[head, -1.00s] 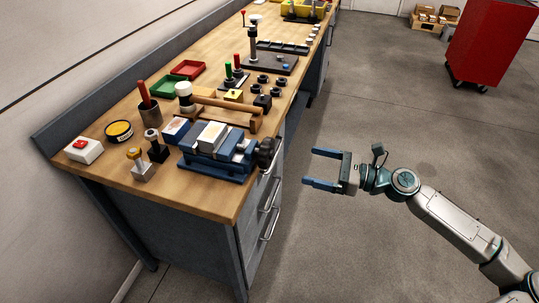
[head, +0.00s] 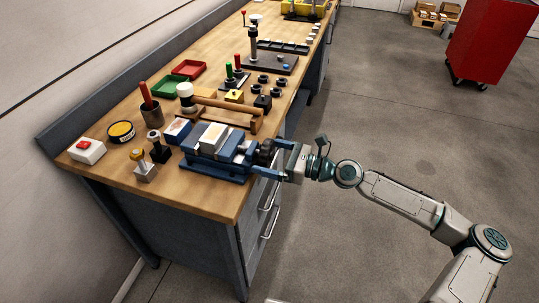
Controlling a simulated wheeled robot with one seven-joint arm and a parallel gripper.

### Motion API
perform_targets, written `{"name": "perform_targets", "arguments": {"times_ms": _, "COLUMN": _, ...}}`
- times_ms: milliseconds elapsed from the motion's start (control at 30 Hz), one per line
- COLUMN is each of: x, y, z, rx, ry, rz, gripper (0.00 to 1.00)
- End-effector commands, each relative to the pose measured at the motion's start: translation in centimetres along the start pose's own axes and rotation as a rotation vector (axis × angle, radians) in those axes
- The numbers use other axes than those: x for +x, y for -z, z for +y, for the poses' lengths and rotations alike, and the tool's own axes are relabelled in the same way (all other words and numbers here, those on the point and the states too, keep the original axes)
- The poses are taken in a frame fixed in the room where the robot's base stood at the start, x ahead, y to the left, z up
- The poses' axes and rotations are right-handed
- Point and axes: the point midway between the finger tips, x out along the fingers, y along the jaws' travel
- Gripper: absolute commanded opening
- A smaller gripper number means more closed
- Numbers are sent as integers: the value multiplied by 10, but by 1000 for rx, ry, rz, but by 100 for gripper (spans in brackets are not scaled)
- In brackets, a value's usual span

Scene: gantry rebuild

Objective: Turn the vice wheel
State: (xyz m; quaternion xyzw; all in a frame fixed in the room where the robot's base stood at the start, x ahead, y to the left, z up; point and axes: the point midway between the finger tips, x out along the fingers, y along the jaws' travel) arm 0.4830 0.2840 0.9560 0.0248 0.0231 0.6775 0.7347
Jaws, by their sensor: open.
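The blue vice (head: 212,163) stands on the wooden workbench near its right front edge, with a pale block (head: 213,136) between its jaws. The black vice wheel (head: 264,153) is at the vice's right end, over the bench edge. My gripper (head: 268,160) is open, pointing left, with its blue fingers at the wheel, one on the far side and one on the near side. The gripper partly hides the wheel. I cannot tell whether the fingers touch it.
A wooden rack (head: 228,118) with a mallet lies just behind the vice. Small posts (head: 145,168) stand to its left. Drawer handles (head: 268,222) stick out below the gripper. The floor (head: 380,120) to the right is clear up to a red cabinet (head: 488,45).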

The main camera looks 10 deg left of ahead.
Motion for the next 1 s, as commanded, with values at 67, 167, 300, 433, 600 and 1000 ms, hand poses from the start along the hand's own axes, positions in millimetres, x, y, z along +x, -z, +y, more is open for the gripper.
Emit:
{"name": "perform_targets", "arguments": {"times_ms": 67, "x": 0, "y": 0, "z": 0, "rx": 0, "ry": 0, "rz": 0, "gripper": 97}}
{"name": "perform_targets", "arguments": {"times_ms": 167, "x": 0, "y": 0, "z": 0, "rx": 0, "ry": 0, "rz": 0, "gripper": 97}}
{"name": "perform_targets", "arguments": {"times_ms": 300, "x": 0, "y": 0, "z": 0, "rx": 0, "ry": -1, "rz": 0, "gripper": 61}}
{"name": "perform_targets", "arguments": {"times_ms": 433, "x": 0, "y": 0, "z": 0, "rx": 0, "ry": 0, "rz": 0, "gripper": 52}}
{"name": "perform_targets", "arguments": {"times_ms": 600, "x": 0, "y": 0, "z": 0, "rx": -12, "ry": 0, "rz": 0, "gripper": 52}}
{"name": "perform_targets", "arguments": {"times_ms": 1000, "x": 0, "y": 1, "z": -2, "rx": -227, "ry": 0, "rz": 1, "gripper": 52}}
